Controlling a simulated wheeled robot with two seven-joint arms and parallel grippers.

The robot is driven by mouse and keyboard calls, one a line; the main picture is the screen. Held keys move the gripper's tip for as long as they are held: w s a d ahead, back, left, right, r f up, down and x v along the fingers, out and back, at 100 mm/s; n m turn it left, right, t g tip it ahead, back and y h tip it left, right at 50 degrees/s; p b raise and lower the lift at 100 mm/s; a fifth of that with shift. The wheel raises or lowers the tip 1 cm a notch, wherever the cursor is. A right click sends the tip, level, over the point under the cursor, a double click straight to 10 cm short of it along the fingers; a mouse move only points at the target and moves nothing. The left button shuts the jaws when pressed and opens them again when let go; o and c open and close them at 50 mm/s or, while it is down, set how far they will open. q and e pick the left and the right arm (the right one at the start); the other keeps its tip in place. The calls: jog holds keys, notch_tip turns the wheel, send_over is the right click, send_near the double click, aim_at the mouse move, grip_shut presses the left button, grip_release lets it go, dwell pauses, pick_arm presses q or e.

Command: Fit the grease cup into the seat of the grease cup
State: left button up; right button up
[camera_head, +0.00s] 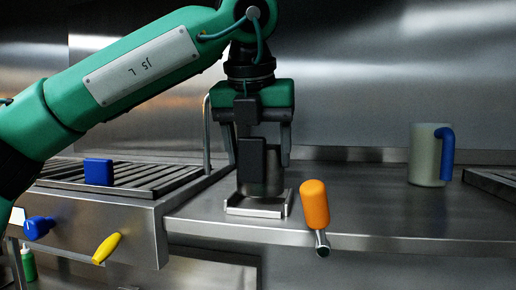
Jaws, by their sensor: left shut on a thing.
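The grease cup (272,172) is a grey metal cup in the middle of the head view. My left gripper (265,160) comes down from above and is shut on it; a dark finger hides its left part. The cup is upright, directly over the seat of the grease cup (257,210), a low metal tray-like frame on the counter near its front edge. I cannot tell whether the cup's bottom touches the seat. My right gripper is not in view.
An orange-handled tool (315,205) sticks out at the counter's front edge, just right of the seat. A griddle with slats (140,178) and a blue block (98,172) is on the left. A grey mug (425,155) with a blue handle stands right. The counter (365,195) between is clear.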

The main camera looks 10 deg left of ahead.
pick_arm(q)
jog(key=shift+f+b, duration=0.95)
jog(key=shift+f, duration=0.15)
jog(key=o, duration=1.2)
jog(key=shift+o, duration=0.2)
jog(key=b+v, duration=0.1)
jog(key=v, duration=1.2)
jog(key=shift+s+r, duration=0.2)
jog(key=shift+r, duration=0.15)
